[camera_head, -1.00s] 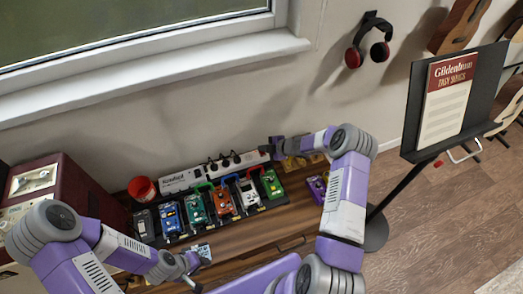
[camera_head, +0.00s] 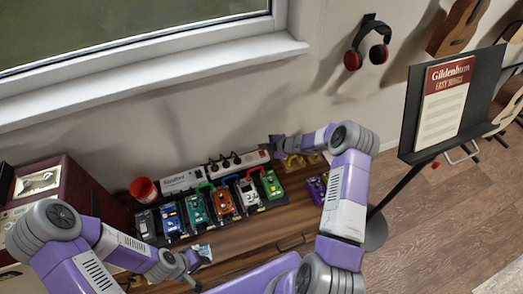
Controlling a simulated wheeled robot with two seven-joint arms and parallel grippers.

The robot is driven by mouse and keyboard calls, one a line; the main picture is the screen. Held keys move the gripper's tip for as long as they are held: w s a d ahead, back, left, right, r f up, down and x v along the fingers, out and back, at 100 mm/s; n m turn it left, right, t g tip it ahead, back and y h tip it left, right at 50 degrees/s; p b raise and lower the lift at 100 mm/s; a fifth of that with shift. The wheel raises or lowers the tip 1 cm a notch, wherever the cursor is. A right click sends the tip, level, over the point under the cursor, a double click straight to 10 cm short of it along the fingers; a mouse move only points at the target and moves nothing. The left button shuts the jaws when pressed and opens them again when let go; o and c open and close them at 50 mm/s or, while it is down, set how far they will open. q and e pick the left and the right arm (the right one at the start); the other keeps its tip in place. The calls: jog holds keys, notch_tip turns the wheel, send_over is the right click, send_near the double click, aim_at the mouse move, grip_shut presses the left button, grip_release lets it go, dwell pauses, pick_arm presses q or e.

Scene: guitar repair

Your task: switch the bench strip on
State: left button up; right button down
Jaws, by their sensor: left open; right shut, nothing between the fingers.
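The bench strip (camera_head: 182,181) is a long white power strip lying along the back of the bench against the wall. Several black plugs sit in its middle part, and its lettering is on the left end. My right gripper (camera_head: 276,147) is shut and empty at the strip's right end, close to or touching it; I cannot tell which. My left gripper (camera_head: 203,256) is open, low over the front of the bench, well away from the strip.
A pedalboard (camera_head: 220,232) with several coloured pedals lies just in front of the strip. A red cup (camera_head: 144,190) stands at its left end. A purple pedal (camera_head: 316,190) is beside my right arm. A music stand (camera_head: 452,105) is at the right.

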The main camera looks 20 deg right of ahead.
aim_at(264, 155)
jog(key=r, duration=0.1)
jog(key=r+p, duration=0.2)
jog(key=r, duration=0.1)
jog(key=shift+s+r, duration=0.1)
jog(key=shift+s, duration=0.2)
dwell(0.3)
